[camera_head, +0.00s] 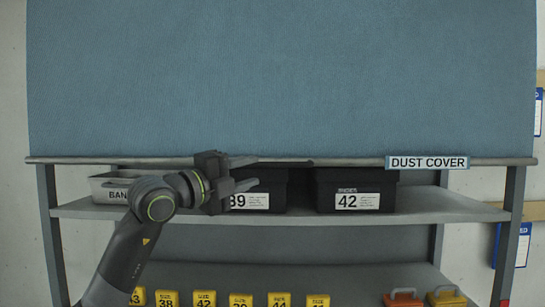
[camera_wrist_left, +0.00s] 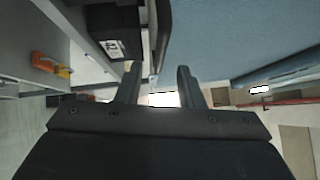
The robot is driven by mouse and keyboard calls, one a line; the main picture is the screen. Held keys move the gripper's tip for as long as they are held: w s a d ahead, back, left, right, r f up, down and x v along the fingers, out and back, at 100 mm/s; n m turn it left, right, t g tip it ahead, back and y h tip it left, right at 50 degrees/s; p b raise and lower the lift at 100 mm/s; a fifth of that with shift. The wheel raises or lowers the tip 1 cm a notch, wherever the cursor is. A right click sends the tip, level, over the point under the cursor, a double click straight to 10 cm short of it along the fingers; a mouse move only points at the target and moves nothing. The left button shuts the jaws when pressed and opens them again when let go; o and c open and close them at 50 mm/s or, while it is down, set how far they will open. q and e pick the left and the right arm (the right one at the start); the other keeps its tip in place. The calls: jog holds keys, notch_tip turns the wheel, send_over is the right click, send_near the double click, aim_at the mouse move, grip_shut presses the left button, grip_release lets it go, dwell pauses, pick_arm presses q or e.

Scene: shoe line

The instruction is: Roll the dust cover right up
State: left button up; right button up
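The blue dust cover (camera_head: 280,75) hangs over the upper part of the rack, and its lower edge ends in a grey bar (camera_head: 340,161) with a "DUST COVER" label (camera_head: 428,162). The cover also fills the upper right of the left wrist view (camera_wrist_left: 225,40). My left gripper (camera_head: 250,174) is open and empty, fingers pointing right at the bar's height. It hides part of the bar. In the wrist view its two fingers (camera_wrist_left: 158,85) stand apart with a gap between them. I cannot tell whether the bar lies between them. My right gripper is not in view.
On the shelf (camera_head: 460,211) below the bar stand a light bin (camera_head: 108,188), a black box marked 39 (camera_head: 270,190) and one marked 42 (camera_head: 355,190). Yellow size tags (camera_head: 204,298) and orange items (camera_head: 403,299) sit lower down. Rack posts stand at both sides.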

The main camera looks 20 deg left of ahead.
aim_at(270, 165)
pick_arm(q)
jog(key=p+x, duration=0.2)
jog(key=x, duration=0.4)
jog(key=shift+w+d, duration=0.15)
jog(key=shift+d, duration=0.05)
jog(key=shift+w+d+p, duration=0.25)
jog(key=shift+w+p, duration=0.15)
grip_shut()
